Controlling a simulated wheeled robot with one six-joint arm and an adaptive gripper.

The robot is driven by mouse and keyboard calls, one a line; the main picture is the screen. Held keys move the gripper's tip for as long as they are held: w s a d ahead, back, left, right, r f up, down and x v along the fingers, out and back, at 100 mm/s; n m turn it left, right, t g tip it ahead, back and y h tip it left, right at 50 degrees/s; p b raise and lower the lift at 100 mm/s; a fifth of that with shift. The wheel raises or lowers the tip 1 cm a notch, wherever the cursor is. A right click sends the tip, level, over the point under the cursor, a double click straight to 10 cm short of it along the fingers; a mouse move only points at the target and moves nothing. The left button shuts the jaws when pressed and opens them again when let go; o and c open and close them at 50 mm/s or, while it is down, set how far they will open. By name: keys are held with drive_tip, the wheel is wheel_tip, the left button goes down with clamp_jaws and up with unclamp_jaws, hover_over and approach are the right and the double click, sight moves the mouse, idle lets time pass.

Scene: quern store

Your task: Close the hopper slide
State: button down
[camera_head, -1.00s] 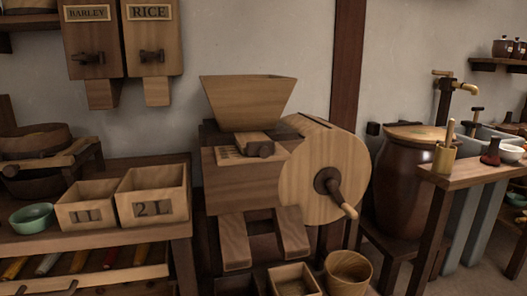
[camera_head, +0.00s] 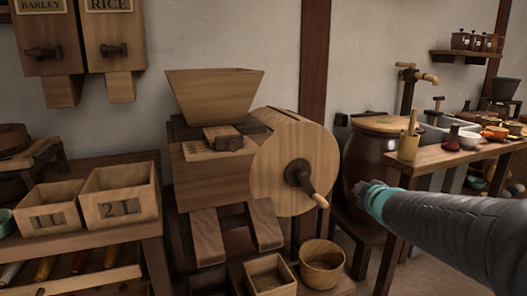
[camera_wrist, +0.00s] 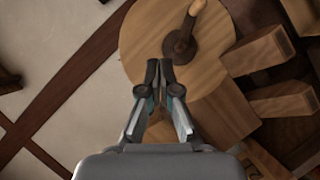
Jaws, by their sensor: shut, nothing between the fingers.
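The mill's wooden hopper (camera_head: 214,93) sits above the mill body in the head view. Below it, the slide (camera_head: 222,138) sticks out at the front, with a dark knob at its end. How far it is drawn out is hard to tell. My gripper (camera_wrist: 161,68) shows in the wrist view with its fingers together and empty. It appears in front of the round wooden wheel (camera_wrist: 150,35), near the crank handle (camera_wrist: 183,38); contact is not clear. The slide is not clearly seen in the wrist view.
The crank wheel (camera_head: 290,165) stands right of the slide, its handle pointing forward. Two chutes (camera_head: 206,238) slope down in front. Measuring boxes (camera_head: 118,195) stand on the left bench. A lidded brown jar (camera_head: 372,160) and a side table (camera_head: 455,158) are at right.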

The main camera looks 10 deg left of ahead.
drive_tip(key=a+r+n+g+y, duration=0.2)
drive_tip(key=a+r+n+y, duration=0.4)
drive_tip(key=a+n+y, duration=0.5)
drive_tip(key=s+a+r+n+g+y, duration=0.4)
drive_tip(key=s+a+n+g, duration=0.35)
drive_tip(key=s+n, duration=0.2)
approach(229, 148)
drive_tip(key=s+a, duration=0.2)
drive_tip(key=a, duration=0.2)
drive_tip(key=shift+w+a+r+m+p, duration=0.1)
drive_tip(key=shift+w+a+m+p, duration=0.1)
drive_tip(key=shift+w+a+p, duration=0.5)
drive_tip(key=shift+w+a+r+m+p, duration=0.15)
drive_tip(key=shift+w+a, duration=0.2)
drive_tip(key=shift+w, duration=0.6)
drive_tip(key=shift+w+f, duration=0.1)
